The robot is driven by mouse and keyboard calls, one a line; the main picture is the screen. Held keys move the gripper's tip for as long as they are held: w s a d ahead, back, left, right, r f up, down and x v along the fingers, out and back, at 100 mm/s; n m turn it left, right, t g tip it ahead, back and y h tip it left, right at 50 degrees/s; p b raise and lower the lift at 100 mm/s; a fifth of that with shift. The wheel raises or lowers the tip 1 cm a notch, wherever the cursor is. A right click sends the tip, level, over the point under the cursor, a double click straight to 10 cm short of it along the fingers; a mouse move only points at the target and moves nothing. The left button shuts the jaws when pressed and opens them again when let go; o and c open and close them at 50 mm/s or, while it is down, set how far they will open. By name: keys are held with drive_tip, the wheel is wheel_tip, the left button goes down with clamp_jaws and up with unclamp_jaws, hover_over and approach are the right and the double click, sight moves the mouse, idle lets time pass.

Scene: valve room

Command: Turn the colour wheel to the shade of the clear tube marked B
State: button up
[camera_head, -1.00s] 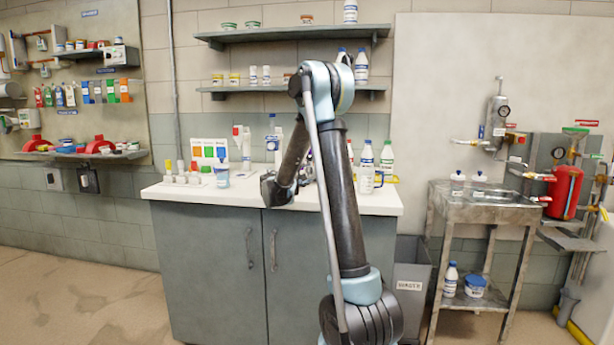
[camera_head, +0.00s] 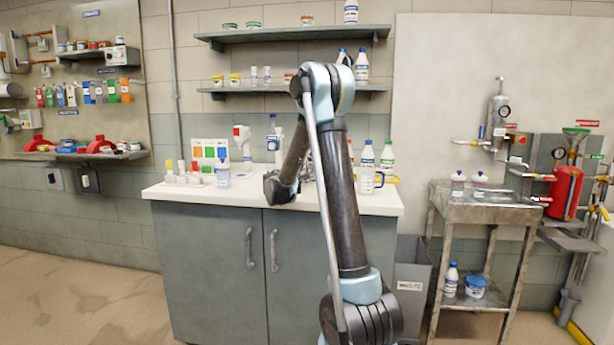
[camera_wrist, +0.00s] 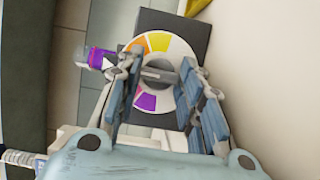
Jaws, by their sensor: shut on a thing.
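The colour wheel (camera_wrist: 160,43) shows in the wrist view as a white ring with yellow, orange, pink and purple segments on a dark plate. My gripper (camera_wrist: 163,71) is over its middle, with one finger either side of the grey bar-like knob (camera_wrist: 156,75), and is shut on it. A tube with purple content (camera_wrist: 101,59) lies beside the wheel, left of the near finger; I cannot read a letter on it. In the head view my arm hides the wheel and the gripper's fingers.
The white counter (camera_head: 225,196) carries several small capped containers (camera_head: 182,174), a colour chart (camera_head: 209,151), a clear cup (camera_head: 222,176) and bottles (camera_head: 387,157) at right. A metal side table (camera_head: 480,192) stands at right, and a bin (camera_head: 411,275) stands between.

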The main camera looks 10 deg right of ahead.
drive_tip(key=shift+m, duration=0.3)
drive_tip(key=m+y, duration=0.1)
drive_tip(key=m, duration=0.1)
drive_tip(key=shift+m+g, duration=0.3)
drive_tip(key=shift+g, duration=0.1)
drive_tip(key=m+y, duration=0.2)
drive_tip(key=m, duration=0.1)
drive_tip(key=shift+d+r+m+g, duration=0.1)
drive_tip(key=shift+r+m+g, duration=0.05)
drive_tip(key=shift+m+g, duration=0.2)
drive_tip(key=shift+m+y, duration=0.8)
drive_tip(key=shift+m, duration=0.45)
drive_tip(key=shift+d+r+m+y, duration=0.1)
drive_tip(key=shift+d+m+y, duration=0.05)
drive_tip(key=shift+m+y, duration=1)
drive_tip(key=shift+m, duration=0.25)
drive_tip(key=o, duration=1.1)
drive_tip(key=shift+c, duration=0.2)
